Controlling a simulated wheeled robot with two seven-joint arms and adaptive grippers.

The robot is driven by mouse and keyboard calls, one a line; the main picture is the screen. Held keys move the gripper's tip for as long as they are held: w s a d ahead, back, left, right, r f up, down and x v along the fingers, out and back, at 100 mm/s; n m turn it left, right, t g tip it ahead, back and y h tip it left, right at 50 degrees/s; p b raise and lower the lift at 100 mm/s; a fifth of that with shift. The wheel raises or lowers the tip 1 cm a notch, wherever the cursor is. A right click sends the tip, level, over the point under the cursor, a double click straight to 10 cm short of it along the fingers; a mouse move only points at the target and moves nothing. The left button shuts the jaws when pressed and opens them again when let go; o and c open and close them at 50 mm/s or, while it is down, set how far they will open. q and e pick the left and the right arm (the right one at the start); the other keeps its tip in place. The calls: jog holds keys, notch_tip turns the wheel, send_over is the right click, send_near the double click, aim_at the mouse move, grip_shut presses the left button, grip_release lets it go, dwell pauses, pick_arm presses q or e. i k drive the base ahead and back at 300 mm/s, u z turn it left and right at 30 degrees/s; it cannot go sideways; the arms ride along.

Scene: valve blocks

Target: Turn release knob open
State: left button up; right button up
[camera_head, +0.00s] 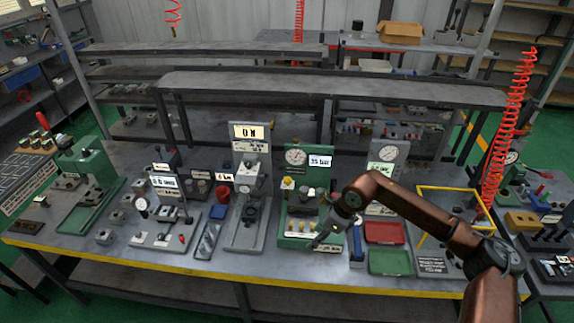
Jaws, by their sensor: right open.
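My right gripper (326,234) is open, with its fingers pointing down and left over the lower right part of the green valve station. This green station has a back panel (296,158) with a round gauge and a display that seems to read 35 bar. Several small yellow and dark fittings (289,184) sit on the station, and I cannot tell which one is the release knob. My wrist hides part of its right side. I cannot tell whether the fingers touch anything. My left gripper is not in view.
Left of the green station stands a grey press (248,215) under an "0 N" display. Right of my gripper lie a red tray (386,232) and a green tray (390,262). A yellow frame (420,215) stands near my forearm. The yellow table edge (200,272) runs along the front.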

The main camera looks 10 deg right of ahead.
aim_at(287, 181)
jog(key=i, duration=1.15)
